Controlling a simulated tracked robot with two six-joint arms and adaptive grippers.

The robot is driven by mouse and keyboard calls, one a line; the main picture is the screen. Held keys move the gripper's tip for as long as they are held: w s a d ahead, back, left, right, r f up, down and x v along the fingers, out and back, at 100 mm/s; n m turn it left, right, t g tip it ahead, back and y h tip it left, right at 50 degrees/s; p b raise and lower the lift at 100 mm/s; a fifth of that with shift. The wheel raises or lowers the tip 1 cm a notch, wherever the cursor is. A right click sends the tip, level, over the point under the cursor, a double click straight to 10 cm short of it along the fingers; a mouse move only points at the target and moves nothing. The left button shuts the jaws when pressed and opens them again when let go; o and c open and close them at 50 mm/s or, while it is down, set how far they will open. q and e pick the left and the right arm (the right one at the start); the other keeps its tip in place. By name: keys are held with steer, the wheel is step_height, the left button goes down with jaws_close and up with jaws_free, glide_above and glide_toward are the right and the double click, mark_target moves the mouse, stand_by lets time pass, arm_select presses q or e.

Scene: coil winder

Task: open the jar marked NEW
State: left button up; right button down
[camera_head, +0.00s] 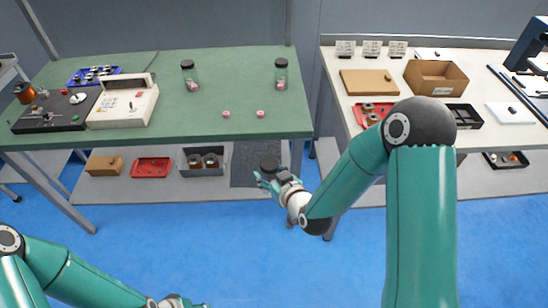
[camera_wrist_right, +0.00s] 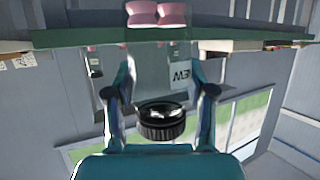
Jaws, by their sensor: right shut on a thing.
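My right gripper (camera_head: 266,178) is in front of the green bench, below its front edge. It is shut on a glass jar with a black lid (camera_head: 269,163). In the right wrist view the clear jar stands between my fingers, with its black lid (camera_wrist_right: 161,120) nearest the camera. Its white label (camera_wrist_right: 184,76) shows upside-down letters that fit NEW, partly hidden by a finger. Pink pieces (camera_wrist_right: 156,14) show at the far end. My left gripper (camera_head: 178,301) is at the bottom edge, cut off, and its fingers are unclear.
Two lidded jars (camera_head: 190,78) (camera_head: 281,76) stand on the green bench (camera_head: 215,130), with two pink pieces (camera_head: 226,114) (camera_head: 260,113) in front. A beige device (camera_head: 122,107) is at left. A second bench at right holds boxes and trays. The blue floor in front is clear.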

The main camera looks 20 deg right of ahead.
arm_select(q)
steer(key=o, duration=0.5)
steer(key=shift+o, duration=0.5)
steer(key=shift+s+m, duration=0.1)
steer(key=shift+m, duration=0.3)
steer(key=w+d+r+m+g+y, duration=0.1)
steer(key=w+r+m+g+y, duration=0.1)
steer(key=w+r+m, duration=0.95)
steer(key=w+d+r+m+g+y, duration=0.1)
steer(key=w+r+m+g+y, duration=0.2)
steer(key=m, duration=1.6)
steer(key=w+d+r+m+t+h, duration=0.1)
steer(key=w+d+r+m+t, duration=0.15)
steer(key=d+r, duration=0.6)
steer(key=w+d+r+m+t, duration=0.2)
steer(key=d+r+m, duration=0.1)
steer(key=d+r, duration=0.5)
step_height(320, 180, down, 7)
steer(key=shift+s+a, duration=0.2)
steer(key=shift+a, duration=0.15)
arm_select(e)
steer(key=s+a+n+g+y, duration=0.1)
steer(key=s+a+n+y, duration=0.2)
steer(key=a, duration=0.2)
steer(key=s+a+f+n+g+y, duration=0.1)
steer(key=s+a+n+y, duration=0.2)
steer(key=a, duration=0.3)
steer(key=shift+s+a+g, duration=0.3)
steer(key=shift+s+g, duration=0.1)
